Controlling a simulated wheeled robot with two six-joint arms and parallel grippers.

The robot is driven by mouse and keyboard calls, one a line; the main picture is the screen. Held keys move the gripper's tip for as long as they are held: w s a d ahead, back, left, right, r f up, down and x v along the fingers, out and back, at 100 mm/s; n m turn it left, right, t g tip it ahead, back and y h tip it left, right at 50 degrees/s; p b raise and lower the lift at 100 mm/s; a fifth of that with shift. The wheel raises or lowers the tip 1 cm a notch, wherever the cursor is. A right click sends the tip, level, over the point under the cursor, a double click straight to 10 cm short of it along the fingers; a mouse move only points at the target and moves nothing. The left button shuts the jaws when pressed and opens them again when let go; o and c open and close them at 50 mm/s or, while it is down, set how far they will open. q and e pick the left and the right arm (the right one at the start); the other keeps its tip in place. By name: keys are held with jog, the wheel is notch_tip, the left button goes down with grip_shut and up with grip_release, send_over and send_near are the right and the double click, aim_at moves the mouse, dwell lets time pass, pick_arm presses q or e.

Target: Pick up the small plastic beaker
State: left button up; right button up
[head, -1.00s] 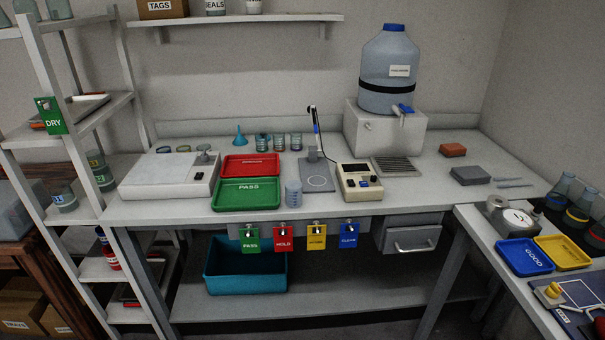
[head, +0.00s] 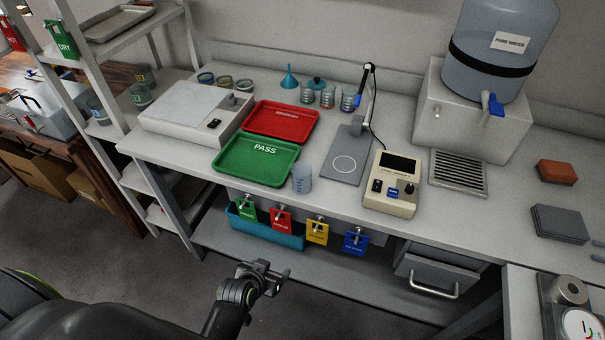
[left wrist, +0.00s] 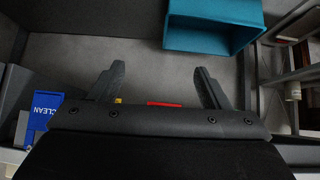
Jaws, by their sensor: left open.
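The small plastic beaker (head: 302,177) is translucent with blue markings. It stands upright at the front edge of the bench, just right of the green PASS tray. My left gripper (head: 275,277) is low in front of the bench, below and apart from the beaker. In the left wrist view the two fingers of my left gripper (left wrist: 157,86) are spread with nothing between them. The beaker does not show in that view. My right gripper is not in view.
The green tray (head: 231,165) and red tray (head: 262,132) lie left of the beaker; a probe stand (head: 344,164) and a meter (head: 390,200) are to its right. Coloured tags hang below the bench edge. A teal bin (left wrist: 212,40) sits on the lower shelf.

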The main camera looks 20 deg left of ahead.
pick_arm(q)
jog(key=w+d+r+t+p, duration=0.1)
jog(key=w+r+t+p, duration=0.2)
jog(key=r, duration=1.3)
jog(key=t, duration=0.2)
send_near(305, 167)
jog(key=shift+m+h, duration=0.4)
jog(key=x, duration=0.1)
jog(key=p+x, duration=0.1)
jog(key=x, duration=0.2)
jog(key=shift+w+a+r+p, duration=0.15)
jog(key=shift+a+r+p, duration=0.1)
jog(key=shift+p, duration=0.15)
jog(key=shift+p+x, duration=0.35)
jog(key=shift+x, duration=0.45)
jog(key=shift+f+p+x, duration=0.2)
jog(key=shift+p+x, duration=0.1)
jog(key=shift+x, duration=1.55)
jog(key=c, duration=1.1)
jog(key=shift+o, duration=0.2)
